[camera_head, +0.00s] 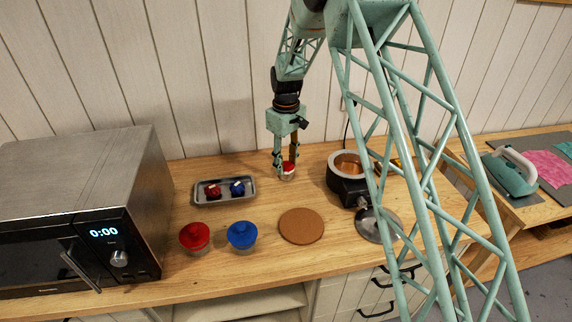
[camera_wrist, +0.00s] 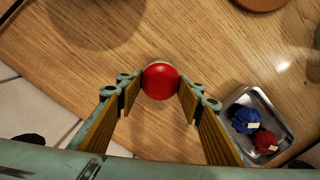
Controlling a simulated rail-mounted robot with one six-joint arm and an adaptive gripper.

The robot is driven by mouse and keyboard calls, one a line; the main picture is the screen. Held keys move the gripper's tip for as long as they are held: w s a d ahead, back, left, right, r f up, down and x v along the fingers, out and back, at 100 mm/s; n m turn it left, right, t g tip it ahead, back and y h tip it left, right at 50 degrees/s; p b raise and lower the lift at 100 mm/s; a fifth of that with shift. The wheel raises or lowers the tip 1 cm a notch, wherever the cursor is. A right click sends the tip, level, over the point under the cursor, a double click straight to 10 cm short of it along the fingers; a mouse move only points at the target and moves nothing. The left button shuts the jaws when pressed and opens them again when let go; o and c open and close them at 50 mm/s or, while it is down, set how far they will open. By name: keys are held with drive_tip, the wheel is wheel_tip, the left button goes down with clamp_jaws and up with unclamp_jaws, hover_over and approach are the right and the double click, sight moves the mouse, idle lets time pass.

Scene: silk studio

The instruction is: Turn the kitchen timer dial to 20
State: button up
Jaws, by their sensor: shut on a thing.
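The kitchen timer (camera_head: 287,172) is a small round thing with a red domed top and a pale lower part. It stands on the wooden counter near the back wall. In the wrist view its red top (camera_wrist: 160,80) lies between the two fingertips. My gripper (camera_head: 285,166) points straight down and is shut on the timer from both sides, as the wrist view of my gripper (camera_wrist: 160,92) also shows. No dial numbers or pointer can be read in either view.
A metal tray (camera_head: 224,202) holds a red and a blue bundle. A red-lidded jar (camera_head: 194,237), a blue-lidded jar (camera_head: 242,235) and a cork mat (camera_head: 302,226) lie in front. A black round pot (camera_head: 345,185) stands right of the timer; a microwave (camera_head: 85,205) stands left.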

sight(286, 164)
drive_tip(key=shift+m, duration=1.8)
drive_tip(key=o, duration=0.8)
drive_tip(key=shift+o, duration=0.2)
drive_tip(key=shift+r, duration=0.1)
wheel_tip(286, 164, up, 12)
